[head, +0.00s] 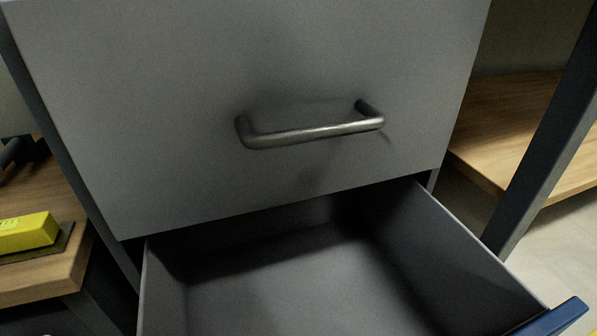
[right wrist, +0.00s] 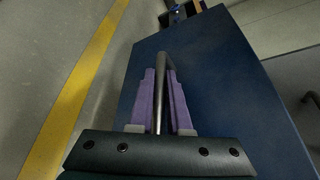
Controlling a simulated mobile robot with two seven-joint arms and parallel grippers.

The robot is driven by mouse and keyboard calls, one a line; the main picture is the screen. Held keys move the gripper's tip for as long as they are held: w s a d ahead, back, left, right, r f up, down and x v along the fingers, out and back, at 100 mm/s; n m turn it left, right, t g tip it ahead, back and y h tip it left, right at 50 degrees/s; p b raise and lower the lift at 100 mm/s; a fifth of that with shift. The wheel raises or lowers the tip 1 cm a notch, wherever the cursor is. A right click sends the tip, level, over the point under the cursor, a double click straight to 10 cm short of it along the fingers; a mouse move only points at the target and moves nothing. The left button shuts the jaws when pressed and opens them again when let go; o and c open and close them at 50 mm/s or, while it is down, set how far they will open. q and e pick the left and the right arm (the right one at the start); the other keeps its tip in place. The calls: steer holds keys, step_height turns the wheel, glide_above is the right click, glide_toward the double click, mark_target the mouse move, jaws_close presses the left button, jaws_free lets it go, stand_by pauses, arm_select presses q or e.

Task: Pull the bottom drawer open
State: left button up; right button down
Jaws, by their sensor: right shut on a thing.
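The bottom drawer (head: 290,275) is pulled out from the cabinet in the head view, and I look down into its dark, empty-looking interior. A corner of its blue front (head: 556,318) shows at the lower right. In the right wrist view the blue drawer front (right wrist: 225,85) fills the middle. My right gripper (right wrist: 161,80), with purple fingers, is shut on the drawer's metal bar handle (right wrist: 162,62), one finger on each side. The head view does not show this gripper. My left gripper is in neither view.
A closed grey drawer front (head: 180,90) with a metal bar handle (head: 315,132) is above the open drawer. A wooden shelf (head: 40,278) with a yellow block (head: 27,232) is at left, another wooden shelf (head: 520,120) at right. A yellow floor line (right wrist: 75,95) runs beside the drawer.

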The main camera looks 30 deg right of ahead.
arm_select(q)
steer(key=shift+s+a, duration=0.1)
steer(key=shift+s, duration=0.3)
arm_select(e)
steer(key=s, duration=0.2)
steer(key=s+a, duration=0.1)
steer(key=s, duration=0.1)
steer(key=shift+s, duration=0.25)
steer(key=c, duration=0.9)
jaws_free()
steer(key=shift+o, duration=0.2)
steer(key=shift+s, duration=0.15)
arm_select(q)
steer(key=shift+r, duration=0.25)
arm_select(e)
steer(key=v, duration=0.9)
steer(key=shift+s+d, duration=0.15)
steer(key=shift+d, duration=0.2)
steer(key=shift+r, duration=0.1)
